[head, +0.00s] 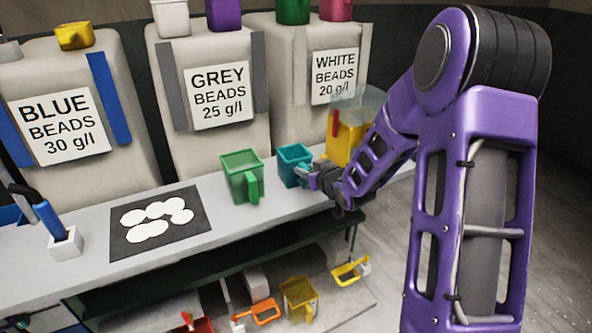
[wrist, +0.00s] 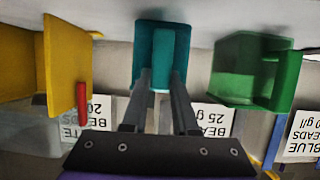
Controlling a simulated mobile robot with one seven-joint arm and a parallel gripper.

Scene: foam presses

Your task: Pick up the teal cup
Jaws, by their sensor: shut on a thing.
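The teal cup (head: 289,168) is upright at the counter, to the right of the green cup. In the wrist view the teal cup (wrist: 142,42) is in the middle, with its handle toward me. My gripper (head: 316,178) reaches in from the right in the head view. In the wrist view its fingers (wrist: 161,78) lie on either side of the handle and are shut on it. I cannot tell whether the cup's base touches the counter.
The green cup (head: 241,172) stands close on the left. A yellow container (head: 346,142) with a red part is close on the right. A black mat (head: 120,237) with white discs lies further left. Labelled bead sacks stand behind; several scoops and cups are below the counter.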

